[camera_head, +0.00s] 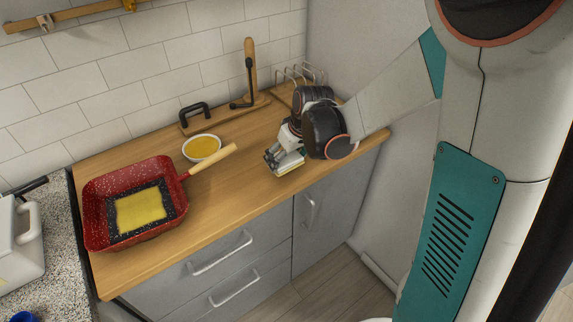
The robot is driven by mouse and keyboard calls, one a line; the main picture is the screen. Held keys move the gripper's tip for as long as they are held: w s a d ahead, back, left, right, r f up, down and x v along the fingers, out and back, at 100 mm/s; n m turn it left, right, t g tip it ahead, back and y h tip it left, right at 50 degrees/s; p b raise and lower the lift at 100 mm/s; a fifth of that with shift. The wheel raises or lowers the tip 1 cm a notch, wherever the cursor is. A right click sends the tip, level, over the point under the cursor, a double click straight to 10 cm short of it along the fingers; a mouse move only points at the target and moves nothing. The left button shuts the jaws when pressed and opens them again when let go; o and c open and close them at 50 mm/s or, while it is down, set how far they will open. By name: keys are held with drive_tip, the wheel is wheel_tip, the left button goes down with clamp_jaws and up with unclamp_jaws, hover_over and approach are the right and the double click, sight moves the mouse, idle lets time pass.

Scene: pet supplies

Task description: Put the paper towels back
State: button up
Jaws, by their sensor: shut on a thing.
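My gripper (282,162) is low over the right part of the wooden counter (215,205), near its front edge. It is shut on a pale, flat thing (290,168), which shows only in part under the fingers. I cannot tell whether this is the paper towels, or whether it touches the counter. No roll of paper towels shows clearly. A wooden upright post (250,65) with a dark rod beside it stands at the back by the tiled wall.
A red square pan (100,205) with a yellow square inside sits at the left, its pale handle pointing right. A bowl of yellow stuff (202,147) is behind the handle. A wire rack (300,73) stands at the back right. Bare counter lies in front of the bowl.

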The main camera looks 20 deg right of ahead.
sight(289, 160)
drive_tip(key=shift+f+b, duration=0.35)
drive_tip(key=shift+f, duration=1.15)
drive_tip(key=shift+f, duration=0.1)
drive_tip(key=shift+f, duration=0.15)
drive_tip(key=o, duration=1.1)
drive_tip(key=shift+r, duration=0.25)
drive_tip(key=p+v, duration=0.4)
drive_tip(key=v, duration=0.8)
drive_tip(key=s+r+m+t, duration=0.1)
drive_tip(key=s+r, duration=0.2)
drive_tip(key=s, duration=0.3)
drive_tip(key=s+a+r+m+t+h, duration=0.1)
drive_tip(key=s+r, duration=0.2)
drive_tip(key=s, duration=0.3)
drive_tip(key=s+r+m+t, duration=0.1)
drive_tip(key=s+r, duration=0.2)
drive_tip(key=s, duration=0.3)
drive_tip(key=shift+a+m, duration=0.3)
